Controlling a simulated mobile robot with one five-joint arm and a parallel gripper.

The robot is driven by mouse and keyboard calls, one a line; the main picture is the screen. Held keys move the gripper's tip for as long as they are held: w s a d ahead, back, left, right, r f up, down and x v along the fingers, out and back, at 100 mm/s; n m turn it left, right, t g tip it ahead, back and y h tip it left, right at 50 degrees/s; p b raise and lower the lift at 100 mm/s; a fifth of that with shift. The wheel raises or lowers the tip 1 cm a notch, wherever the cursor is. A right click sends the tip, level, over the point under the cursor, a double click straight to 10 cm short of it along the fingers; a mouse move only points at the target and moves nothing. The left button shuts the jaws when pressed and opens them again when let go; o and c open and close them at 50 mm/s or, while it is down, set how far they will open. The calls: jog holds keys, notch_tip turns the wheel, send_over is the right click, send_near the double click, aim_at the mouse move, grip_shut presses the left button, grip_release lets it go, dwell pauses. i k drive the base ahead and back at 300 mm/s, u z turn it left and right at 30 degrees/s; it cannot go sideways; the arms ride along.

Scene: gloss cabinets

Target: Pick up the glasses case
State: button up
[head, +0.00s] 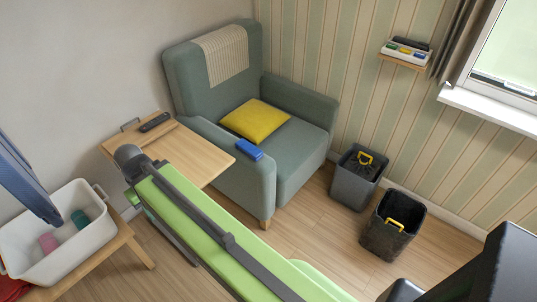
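A small blue box-like object (249,149) lies on the front of the left armrest of the green armchair (248,185). It looks like the glasses case, but at this size I cannot be certain. Nothing touches it except the armrest. My green arm crosses the picture from the lower right to the side table, passing in front of and below the armchair. My gripper's fingers do not show, so I cannot see how they stand relative to the blue object.
A wooden side table (205,160) with a dark remote (155,122) stands left of the armchair. A yellow cushion (256,120) lies on the seat. Two dark bins (352,186) (378,238) stand at right. A white tub (85,250) is at lower left. A wall shelf (404,62) holds small items.

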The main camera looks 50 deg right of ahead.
aim_at(247, 149)
jog(key=u, duration=0.2)
jog(key=i, duration=0.9)
jog(key=z, duration=0.1)
